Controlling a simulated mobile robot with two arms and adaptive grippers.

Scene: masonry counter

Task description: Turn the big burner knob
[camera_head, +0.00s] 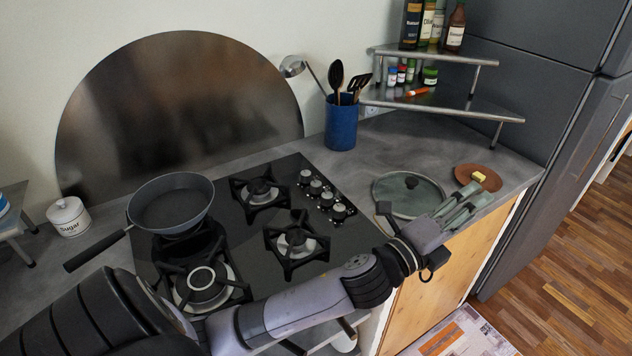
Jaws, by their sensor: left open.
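A black gas hob (235,238) is set in the grey counter. A row of several round silver knobs (327,199) runs along its right side. I cannot tell which knob belongs to the big burner. The large burner (202,284) is at the front left of the hob, partly behind my left arm. My left gripper (463,207) is open and empty, over the counter's front right edge. It is well to the right of the knobs and overlaps the near right side of the glass lid in the picture. My right gripper is not in view.
A frying pan (172,204) sits at the hob's back left, handle to the left. A glass lid (400,193) and a brown plate with a yellow piece (466,176) are on the right counter. A blue utensil pot (341,123) stands behind the knobs; a corner shelf (450,102) is behind.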

